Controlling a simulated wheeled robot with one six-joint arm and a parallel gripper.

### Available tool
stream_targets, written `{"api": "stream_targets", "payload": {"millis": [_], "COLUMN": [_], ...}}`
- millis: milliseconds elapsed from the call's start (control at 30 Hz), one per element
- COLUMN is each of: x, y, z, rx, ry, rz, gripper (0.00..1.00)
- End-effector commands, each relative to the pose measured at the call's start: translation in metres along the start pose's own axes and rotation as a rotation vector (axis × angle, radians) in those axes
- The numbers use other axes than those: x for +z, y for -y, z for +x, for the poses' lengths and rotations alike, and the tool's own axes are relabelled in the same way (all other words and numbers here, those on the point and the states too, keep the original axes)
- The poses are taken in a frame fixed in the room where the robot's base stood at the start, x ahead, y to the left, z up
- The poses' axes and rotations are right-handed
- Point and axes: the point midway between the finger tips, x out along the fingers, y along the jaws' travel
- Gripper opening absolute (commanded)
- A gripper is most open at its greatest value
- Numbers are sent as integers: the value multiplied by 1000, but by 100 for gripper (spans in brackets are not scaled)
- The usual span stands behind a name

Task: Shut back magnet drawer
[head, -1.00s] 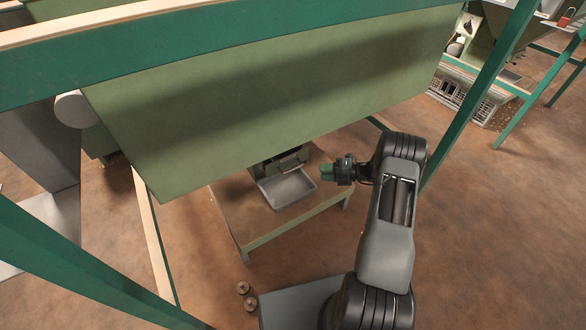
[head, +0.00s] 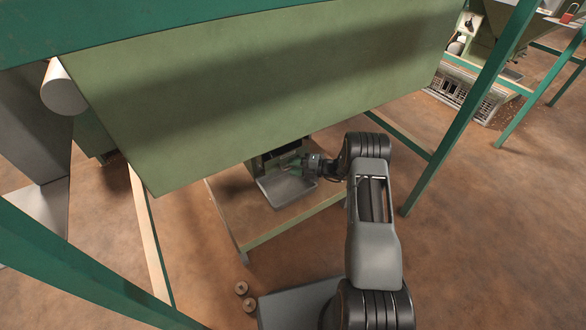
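A shallow grey metal tray (head: 284,192) sticks out from a dark opening (head: 262,163) under the large green hopper (head: 270,90). I cannot tell for sure that it is the magnet drawer. My gripper (head: 294,165) reaches in from the right, its greenish fingertips at the back right of the tray, by the opening. Whether they touch anything is too small to tell, as is the gap between the fingers. The hopper hides what lies behind the opening.
A low table or shelf (head: 285,227) stands beneath the tray. Green frame posts (head: 470,105) and a slanting green beam (head: 70,262) border the space. Two small round pieces (head: 242,288) lie on the floor. Open brown floor lies to the right.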

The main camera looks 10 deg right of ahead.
Motion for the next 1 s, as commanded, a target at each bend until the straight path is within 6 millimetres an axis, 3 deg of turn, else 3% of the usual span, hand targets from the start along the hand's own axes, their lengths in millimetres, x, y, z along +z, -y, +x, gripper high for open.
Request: {"api": "stream_targets", "payload": {"millis": [467, 833, 1000], "x": [0, 0, 0], "y": [0, 0, 0], "z": [9, 9, 9], "rx": [0, 0, 0], "ry": [0, 0, 0], "rz": [0, 0, 0], "gripper": [36, 1, 0]}}
